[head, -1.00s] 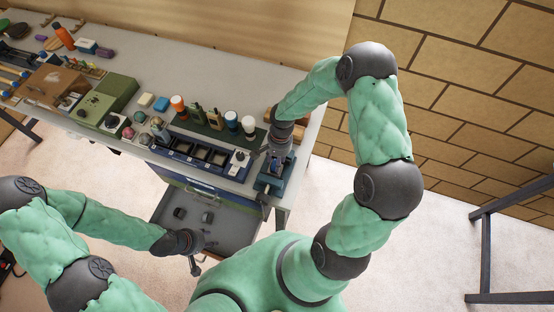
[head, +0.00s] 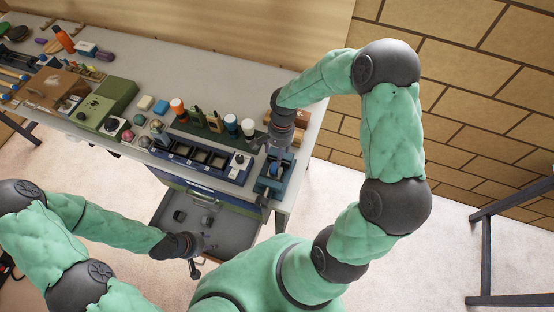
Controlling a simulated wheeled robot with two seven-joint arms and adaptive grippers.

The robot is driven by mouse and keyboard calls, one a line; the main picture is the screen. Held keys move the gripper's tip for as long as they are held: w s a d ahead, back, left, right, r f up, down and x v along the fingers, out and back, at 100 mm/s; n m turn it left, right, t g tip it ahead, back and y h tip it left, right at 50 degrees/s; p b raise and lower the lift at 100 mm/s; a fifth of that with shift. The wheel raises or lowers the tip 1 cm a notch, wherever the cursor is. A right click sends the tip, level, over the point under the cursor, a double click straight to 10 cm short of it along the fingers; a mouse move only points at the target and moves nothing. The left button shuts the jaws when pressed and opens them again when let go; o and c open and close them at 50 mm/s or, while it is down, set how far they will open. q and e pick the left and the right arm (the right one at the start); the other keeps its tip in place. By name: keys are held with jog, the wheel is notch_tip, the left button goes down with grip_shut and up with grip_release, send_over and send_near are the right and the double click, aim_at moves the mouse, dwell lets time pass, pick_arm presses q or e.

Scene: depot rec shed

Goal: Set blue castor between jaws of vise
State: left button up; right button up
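The small blue vise (head: 270,187) stands at the right front end of the workbench. A small blue-grey thing that looks like the blue castor (head: 277,169) sits at its jaws; it is too small to tell exactly how it is seated. My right gripper (head: 273,152) is just above and behind the vise, pointing down; its fingers look apart, and the castor shows below them. My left gripper (head: 204,254) is over the front of the open drawer (head: 235,226), with its fingers apart and nothing between them.
Two dark small parts lie in the drawer, one a dark castor-like piece (head: 180,215). A blue compartment tray (head: 190,157) is left of the vise. Bottles, a green box (head: 105,102) and a brown box (head: 50,88) crowd the bench. The bench's back strip is clear.

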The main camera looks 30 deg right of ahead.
jog(key=shift+w+d+r, duration=0.15)
jog(key=shift+d+r, duration=0.05)
jog(key=shift+r, duration=1.2)
jog(key=shift+w+d+r, duration=0.1)
jog(key=shift+d+r, duration=0.05)
jog(key=shift+r, duration=1.2)
